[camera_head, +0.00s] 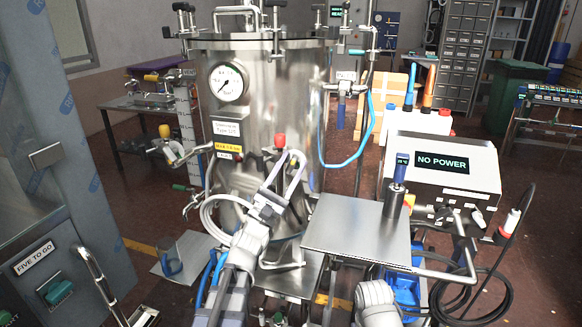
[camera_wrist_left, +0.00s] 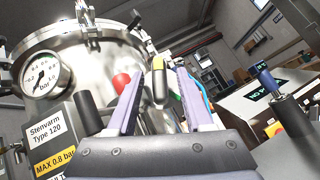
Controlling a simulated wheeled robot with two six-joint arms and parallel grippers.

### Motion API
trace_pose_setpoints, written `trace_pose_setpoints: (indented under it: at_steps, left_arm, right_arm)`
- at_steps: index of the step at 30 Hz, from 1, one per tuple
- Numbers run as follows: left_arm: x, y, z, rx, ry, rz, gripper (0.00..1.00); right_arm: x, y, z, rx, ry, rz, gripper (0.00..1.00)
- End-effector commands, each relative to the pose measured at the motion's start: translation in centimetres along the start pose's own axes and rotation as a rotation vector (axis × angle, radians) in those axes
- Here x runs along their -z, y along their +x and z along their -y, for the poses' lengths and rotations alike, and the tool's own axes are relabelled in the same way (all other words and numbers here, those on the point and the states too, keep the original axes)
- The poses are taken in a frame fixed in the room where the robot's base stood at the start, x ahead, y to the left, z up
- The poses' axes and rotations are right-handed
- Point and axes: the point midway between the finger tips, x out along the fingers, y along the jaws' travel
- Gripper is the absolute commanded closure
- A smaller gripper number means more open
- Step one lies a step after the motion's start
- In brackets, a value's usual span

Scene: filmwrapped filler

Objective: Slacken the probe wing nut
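My left gripper (camera_head: 292,154) is in front of the steel vessel (camera_head: 285,95), just below and right of a red knob (camera_head: 279,140). In the left wrist view, its two purple fingers (camera_wrist_left: 160,75) are apart with nothing clearly held. A yellow and black part (camera_wrist_left: 159,80) shows between them, seemingly behind. A probe-like tool (camera_head: 400,168) with a blue head and small display stands in a metal sleeve (camera_head: 395,198) on the right shelf; it also shows in the left wrist view (camera_wrist_left: 268,80). I cannot make out a wing nut for certain. My right gripper is not in view.
A steel shelf plate (camera_head: 345,232) lies right of my left gripper. Behind it is a box reading NO POWER (camera_head: 465,185). A pressure gauge (camera_head: 227,83) is on the vessel. A cabinet (camera_head: 60,190) stands at left. A black cable (camera_head: 508,275) lies at right.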

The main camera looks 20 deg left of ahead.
Motion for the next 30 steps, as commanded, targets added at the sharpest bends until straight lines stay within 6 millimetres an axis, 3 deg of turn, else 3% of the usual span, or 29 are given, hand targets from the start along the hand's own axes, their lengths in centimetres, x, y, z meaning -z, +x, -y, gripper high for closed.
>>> trace_pose_setpoints:
  at_steps: [10, 24, 30]
  left_arm:
    - [0.1, -0.8, 0.1, 0.000, 0.000, 0.000, 0.49]
    - [0.1, -7.6, 0.2, 0.000, 0.001, 0.000, 0.49]
    - [0.0, -7.9, 0.0, 0.000, 0.000, 0.000, 0.49]
  right_arm:
    - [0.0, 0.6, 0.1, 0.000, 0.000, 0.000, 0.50]
    - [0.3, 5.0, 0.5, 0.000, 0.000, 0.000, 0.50]
    - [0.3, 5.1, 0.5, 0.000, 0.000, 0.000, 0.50]
